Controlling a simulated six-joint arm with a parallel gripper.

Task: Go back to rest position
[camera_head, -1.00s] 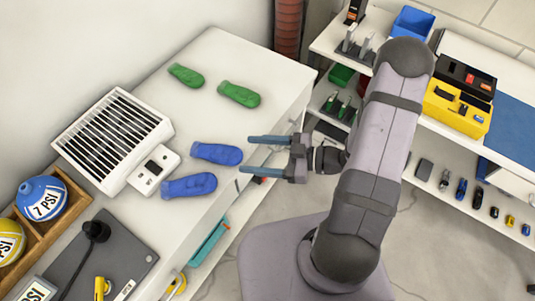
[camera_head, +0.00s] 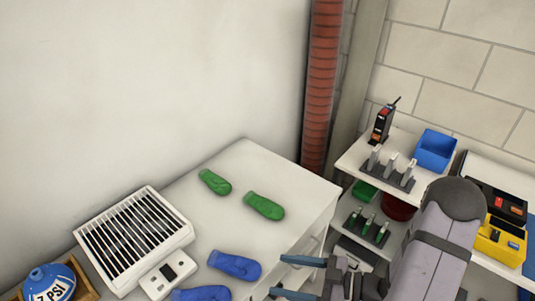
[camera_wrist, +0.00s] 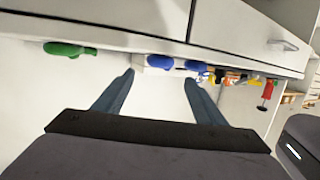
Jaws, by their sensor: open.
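My gripper (camera_head: 298,277) is open and empty at the bottom of the head view, beside the right edge of the white worktop (camera_head: 243,165). In the wrist view its two blue-grey fingers (camera_wrist: 158,92) are spread apart with nothing between them. Two blue mitten-shaped items, one (camera_head: 235,265) above the other (camera_head: 202,294), lie on the worktop left of my gripper. Two green ones, one at left (camera_head: 215,182) and one at right (camera_head: 264,206), lie farther back. The lower part of my arm is outside the head view.
A slatted white unit (camera_head: 133,240) and a small white device (camera_head: 166,275) stand on the worktop's left. A blue bin (camera_head: 435,149) and a black-and-red device (camera_head: 382,124) stand on the right shelf. A red ribbed duct (camera_head: 322,90) rises behind. The back wall is bare.

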